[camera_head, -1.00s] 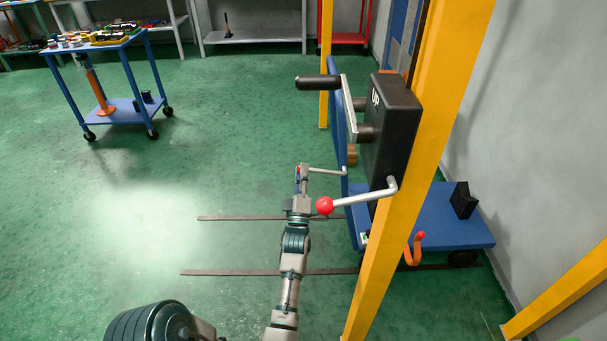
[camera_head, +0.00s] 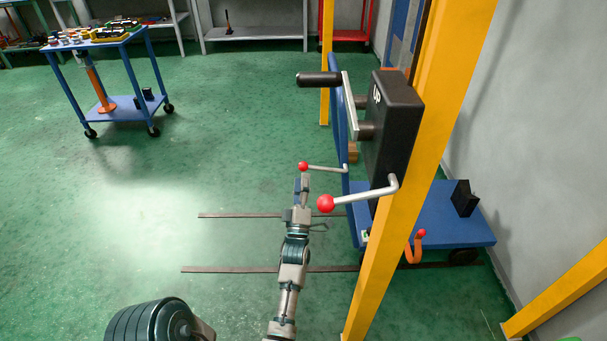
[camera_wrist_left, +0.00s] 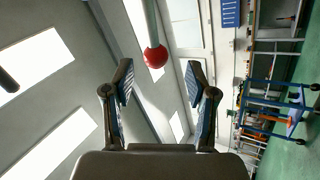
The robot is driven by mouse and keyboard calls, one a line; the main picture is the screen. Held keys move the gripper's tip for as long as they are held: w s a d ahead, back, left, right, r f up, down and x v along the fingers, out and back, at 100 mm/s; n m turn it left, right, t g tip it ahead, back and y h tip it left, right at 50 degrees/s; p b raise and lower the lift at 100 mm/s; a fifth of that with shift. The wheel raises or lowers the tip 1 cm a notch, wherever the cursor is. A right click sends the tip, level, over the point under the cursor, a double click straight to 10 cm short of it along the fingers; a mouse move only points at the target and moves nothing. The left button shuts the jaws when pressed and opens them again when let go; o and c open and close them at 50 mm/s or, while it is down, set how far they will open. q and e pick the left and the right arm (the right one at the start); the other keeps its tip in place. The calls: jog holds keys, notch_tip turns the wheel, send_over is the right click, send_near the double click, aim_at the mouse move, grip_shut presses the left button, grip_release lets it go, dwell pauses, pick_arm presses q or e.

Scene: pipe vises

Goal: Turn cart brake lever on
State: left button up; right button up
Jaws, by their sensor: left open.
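A blue cart (camera_head: 440,215) stands at the right, partly hidden behind a yellow post. A thin grey lever with a red ball end (camera_head: 303,167) reaches left from its blue upright panel (camera_head: 338,120). My left gripper (camera_head: 304,181) is just below that ball in the head view. In the left wrist view the gripper (camera_wrist_left: 161,88) is open and empty. A red ball (camera_wrist_left: 155,57) on a grey rod shows beyond its fingertips, apart from them. An orange hooked part with a red tip (camera_head: 417,245) is low at the cart's front. My right gripper is out of view.
The yellow post (camera_head: 425,150) carries a black box (camera_head: 393,120) marked UP, with a black-handled crank (camera_head: 318,80). A second red-ball lever (camera_head: 326,204) from the box is close to the right of my left arm.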

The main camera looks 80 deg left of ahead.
pick_arm(q)
jog(key=v, duration=0.8)
jog(key=shift+d+f, duration=0.15)
jog(key=shift+f, duration=0.05)
